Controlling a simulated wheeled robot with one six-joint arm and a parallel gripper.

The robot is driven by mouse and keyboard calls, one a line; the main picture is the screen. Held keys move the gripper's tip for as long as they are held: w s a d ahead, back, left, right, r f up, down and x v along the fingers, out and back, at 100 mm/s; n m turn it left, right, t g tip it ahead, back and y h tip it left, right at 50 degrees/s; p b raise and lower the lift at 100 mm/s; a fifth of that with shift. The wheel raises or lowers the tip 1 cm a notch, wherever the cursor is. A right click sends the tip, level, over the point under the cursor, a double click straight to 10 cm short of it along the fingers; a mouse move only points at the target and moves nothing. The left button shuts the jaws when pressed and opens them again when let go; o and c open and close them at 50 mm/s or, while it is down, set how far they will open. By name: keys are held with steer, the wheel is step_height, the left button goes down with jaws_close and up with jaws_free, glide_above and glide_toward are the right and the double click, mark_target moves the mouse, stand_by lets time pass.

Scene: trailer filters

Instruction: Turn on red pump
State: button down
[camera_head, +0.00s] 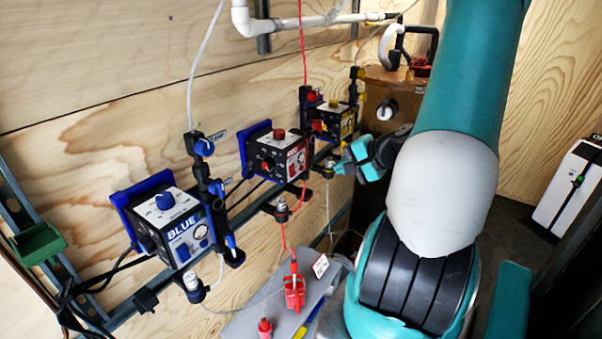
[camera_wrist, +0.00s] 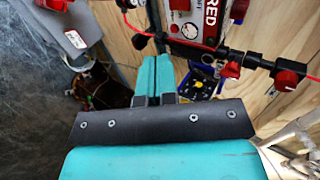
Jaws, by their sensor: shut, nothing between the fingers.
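The red pump (camera_head: 280,154) is a box with a red knob on top and a blue bracket behind, mounted on a rail along the plywood wall. In the wrist view part of its face (camera_wrist: 196,22) shows at the top, with the label RED and a red knob. My gripper (camera_head: 343,167) is shut and empty, to the right of the red pump in the head view and apart from it. In the wrist view its teal fingers (camera_wrist: 153,72) are together, below and left of the pump face. The switch's position cannot be made out.
The blue pump (camera_head: 171,222) is on the left and the yellow pump (camera_head: 334,121) lies behind the red one. Tubing and valves (camera_wrist: 231,68) run close to the pump. A grey tray (camera_head: 250,322) with red fittings is below. A brown tank (camera_head: 395,90) stands behind my arm.

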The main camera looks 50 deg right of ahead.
steer(key=p, duration=0.3)
glide_toward(293, 175)
step_height(293, 175, down, 3)
steer(key=w, duration=0.2)
steer(key=w+p, duration=0.2)
steer(key=w, duration=0.1)
steer(key=shift+a+f, duration=0.1)
steer(key=shift+f, duration=0.25)
steer(key=shift+w+f, duration=0.2)
steer(key=shift+w, duration=0.2)
